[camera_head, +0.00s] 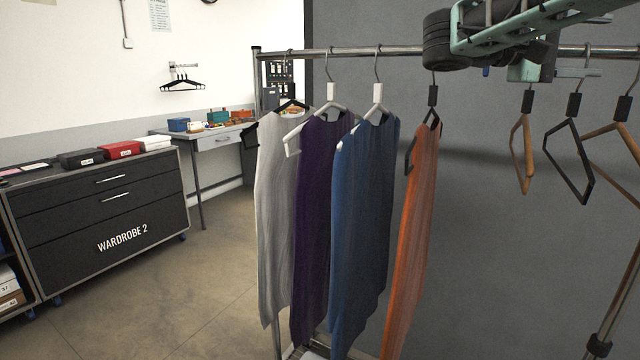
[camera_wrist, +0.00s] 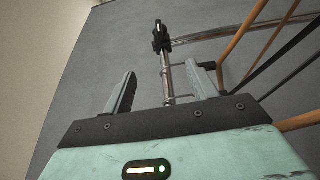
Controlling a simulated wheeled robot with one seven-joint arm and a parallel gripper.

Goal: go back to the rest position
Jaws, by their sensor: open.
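My gripper (camera_head: 578,72) is at the upper right in the head view, close to the garment rail (camera_head: 400,50) and near the empty hangers. In the wrist view its two fingers (camera_wrist: 162,82) stand apart with nothing held. A metal bar (camera_wrist: 168,75) with a black fitting (camera_wrist: 160,38) shows beyond and between the fingers; I cannot tell whether they touch it. Part of my gripper is hidden by my arm in the head view.
Grey (camera_head: 282,200), purple (camera_head: 318,230), blue (camera_head: 362,220) and orange (camera_head: 413,230) garments hang on the rail. Empty wooden (camera_head: 516,150) and black (camera_head: 548,150) hangers hang below my gripper. A dark drawer cabinet (camera_head: 100,225) stands left. Floor between is clear.

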